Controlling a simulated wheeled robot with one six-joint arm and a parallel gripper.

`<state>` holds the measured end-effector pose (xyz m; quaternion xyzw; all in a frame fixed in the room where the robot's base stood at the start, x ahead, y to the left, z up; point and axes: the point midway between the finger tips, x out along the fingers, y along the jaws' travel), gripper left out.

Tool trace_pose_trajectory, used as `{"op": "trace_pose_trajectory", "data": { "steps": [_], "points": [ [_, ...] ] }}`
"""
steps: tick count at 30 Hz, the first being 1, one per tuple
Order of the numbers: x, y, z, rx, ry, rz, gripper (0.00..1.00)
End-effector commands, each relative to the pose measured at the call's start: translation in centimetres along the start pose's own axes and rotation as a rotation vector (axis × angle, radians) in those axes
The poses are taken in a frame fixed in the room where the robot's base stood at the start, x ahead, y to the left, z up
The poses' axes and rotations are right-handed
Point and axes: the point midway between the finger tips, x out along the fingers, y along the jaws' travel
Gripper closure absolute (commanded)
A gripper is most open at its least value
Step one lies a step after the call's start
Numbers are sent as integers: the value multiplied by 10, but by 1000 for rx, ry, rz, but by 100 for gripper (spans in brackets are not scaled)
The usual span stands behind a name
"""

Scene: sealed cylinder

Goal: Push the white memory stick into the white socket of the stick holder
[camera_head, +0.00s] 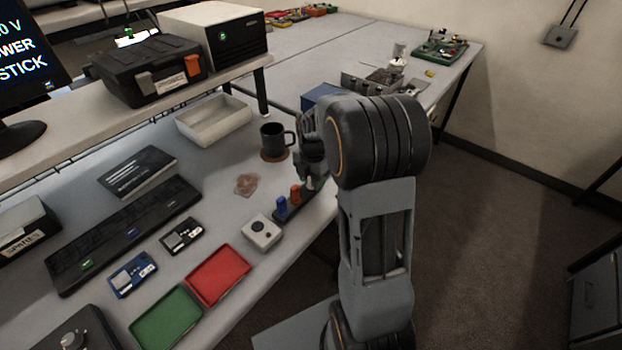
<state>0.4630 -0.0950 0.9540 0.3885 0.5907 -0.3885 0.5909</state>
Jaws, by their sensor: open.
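The stick holder (294,208) is a dark strip near the table's right edge. A blue stick (281,206) and an orange stick (295,194) stand upright in it. A small whitish piece (310,184), which looks like the white memory stick, shows at the holder's far end, just under my gripper (309,176). My gripper is open and points down there, partly hidden by my own arm. I cannot tell how deep the white piece sits or whether the fingers touch it. The white socket is not clearly visible.
A black mug (272,138) on a brown coaster stands behind the holder. A red tray (217,275) and a green tray (167,318) lie at the near edge. A beige bin (214,119) stands farther back.

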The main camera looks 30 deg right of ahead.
Motion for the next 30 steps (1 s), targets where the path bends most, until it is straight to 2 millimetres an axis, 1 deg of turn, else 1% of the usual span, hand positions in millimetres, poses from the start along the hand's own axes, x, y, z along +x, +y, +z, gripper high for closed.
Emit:
{"op": "trace_pose_trajectory", "data": {
  "steps": [3,15,18,26,30],
  "points": [
    [0,0,0,0,0,0,54],
    [0,0,0,0,0,0,92],
    [0,0,0,0,0,0,100],
    [-1,0,0,0,0,0,100],
    [-6,0,0,0,0,1,100]
  ]
}}
